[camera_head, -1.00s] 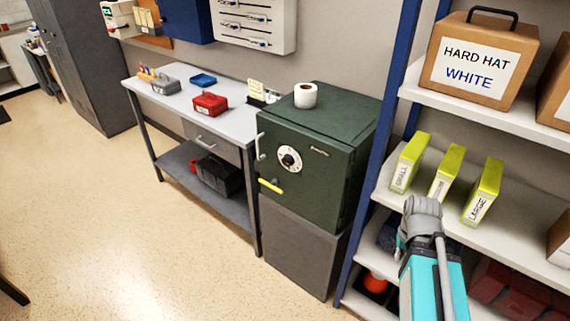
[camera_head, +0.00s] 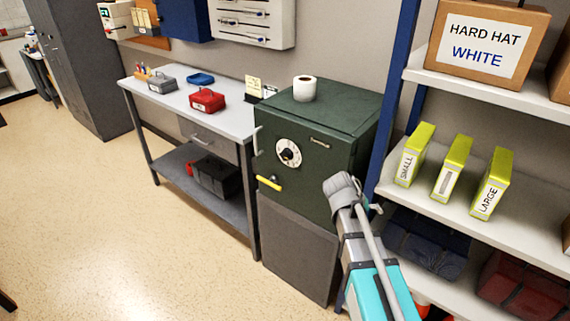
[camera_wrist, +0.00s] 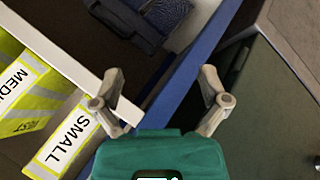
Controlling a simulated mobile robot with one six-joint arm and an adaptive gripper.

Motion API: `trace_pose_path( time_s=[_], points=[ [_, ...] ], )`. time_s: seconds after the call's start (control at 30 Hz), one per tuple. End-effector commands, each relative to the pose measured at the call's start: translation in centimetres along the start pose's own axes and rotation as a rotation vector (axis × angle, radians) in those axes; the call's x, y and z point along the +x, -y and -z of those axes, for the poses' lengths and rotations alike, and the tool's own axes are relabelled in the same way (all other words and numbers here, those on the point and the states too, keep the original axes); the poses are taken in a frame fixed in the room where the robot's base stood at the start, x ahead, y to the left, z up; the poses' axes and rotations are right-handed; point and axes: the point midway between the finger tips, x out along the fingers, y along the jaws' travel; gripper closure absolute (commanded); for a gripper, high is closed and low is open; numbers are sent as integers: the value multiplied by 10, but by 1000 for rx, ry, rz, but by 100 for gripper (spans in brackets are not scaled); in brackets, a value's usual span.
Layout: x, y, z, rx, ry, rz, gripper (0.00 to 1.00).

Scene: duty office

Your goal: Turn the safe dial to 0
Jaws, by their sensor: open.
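A dark green safe (camera_head: 330,125) stands on a grey cabinet, with its door facing left and forward. Its dial (camera_head: 288,153) is a white ring with a black knob; the marks on it are too small to read. A yellow handle (camera_head: 269,184) sits below the dial. My arm reaches up from the bottom right in the head view, in front of the safe's lower right side. In the wrist view, my gripper (camera_wrist: 162,92) is open and empty, with its fingers spread. A dark green surface (camera_wrist: 270,110), likely the safe, is to its right. The dial is not in the wrist view.
A grey worktable (camera_head: 235,120) is at left. The floor in front is clear.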

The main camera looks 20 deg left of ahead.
Motion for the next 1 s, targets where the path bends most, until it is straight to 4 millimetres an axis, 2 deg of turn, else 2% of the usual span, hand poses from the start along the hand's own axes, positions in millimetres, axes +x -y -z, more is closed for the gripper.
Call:
trace_pose_path(
  time_s=[0.03, 0.27, 0.5, 0.8, 1.0],
  points=[
    [0, 17, 13, -11, -36, -32, 5],
    [-27, 68, 59, -46, -217, -177, 5],
    [-72, 132, 100, -75, -430, -305, 5],
    [-148, 224, 132, -106, -719, -426, 5],
    [-189, 266, 138, -116, -856, -469, 5]
  ],
)
